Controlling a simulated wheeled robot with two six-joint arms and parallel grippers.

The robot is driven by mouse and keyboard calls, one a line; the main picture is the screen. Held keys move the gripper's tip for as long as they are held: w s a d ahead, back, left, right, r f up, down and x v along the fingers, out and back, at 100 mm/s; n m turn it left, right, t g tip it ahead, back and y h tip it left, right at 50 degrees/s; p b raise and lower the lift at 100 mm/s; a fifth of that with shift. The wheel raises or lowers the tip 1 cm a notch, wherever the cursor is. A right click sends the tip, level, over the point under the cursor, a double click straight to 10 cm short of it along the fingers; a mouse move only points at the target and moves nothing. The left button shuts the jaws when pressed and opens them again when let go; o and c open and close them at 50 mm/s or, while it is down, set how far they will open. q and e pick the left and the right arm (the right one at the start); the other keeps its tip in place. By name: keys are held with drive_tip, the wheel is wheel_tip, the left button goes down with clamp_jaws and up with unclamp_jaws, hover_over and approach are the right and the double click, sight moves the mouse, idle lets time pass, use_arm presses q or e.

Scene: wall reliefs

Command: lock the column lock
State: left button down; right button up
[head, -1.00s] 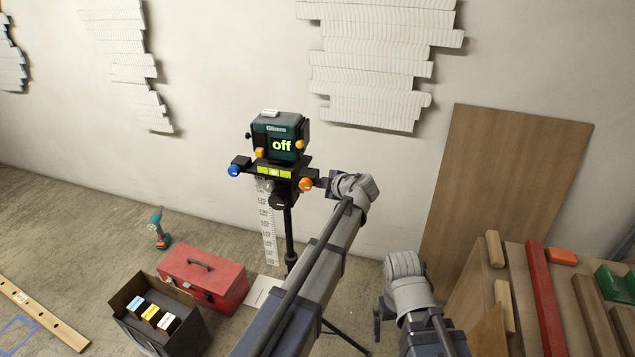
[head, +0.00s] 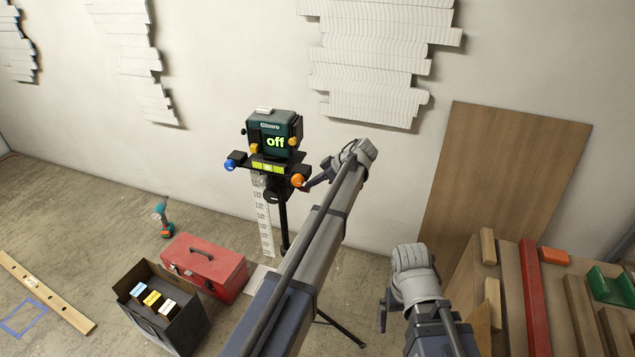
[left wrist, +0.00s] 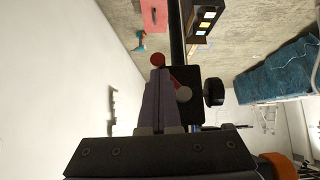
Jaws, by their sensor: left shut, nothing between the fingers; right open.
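A dark green laser level (head: 270,137) with "off" on its display sits on a black tripod head by the wall. A blue knob (head: 231,165) is on its left, an orange knob (head: 298,180) on its right. A black knob (head: 273,194) sits below. My left gripper (head: 308,187) is shut and empty, just right of the orange knob. In the left wrist view its fingers (left wrist: 160,98) lie across a red lever with a red ball end (left wrist: 158,59), probably the column lock; contact cannot be told. My right gripper (head: 384,312) is open and empty, off to the right.
A striped measuring scale (head: 265,225) hangs below the head. A red toolbox (head: 205,265), an open black box (head: 160,305) and a drill (head: 162,219) are on the floor at left. A brown board (head: 505,190) and wooden pieces are at right.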

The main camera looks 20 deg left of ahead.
drive_tip(key=shift+f+b, duration=0.35)
drive_tip(key=shift+f, duration=0.1)
drive_tip(key=shift+s+f, duration=0.1)
drive_tip(key=shift+f, duration=0.1)
drive_tip(key=shift+r, duration=0.15)
drive_tip(key=shift+r+p, duration=0.55)
drive_tip(key=shift+r, duration=0.1)
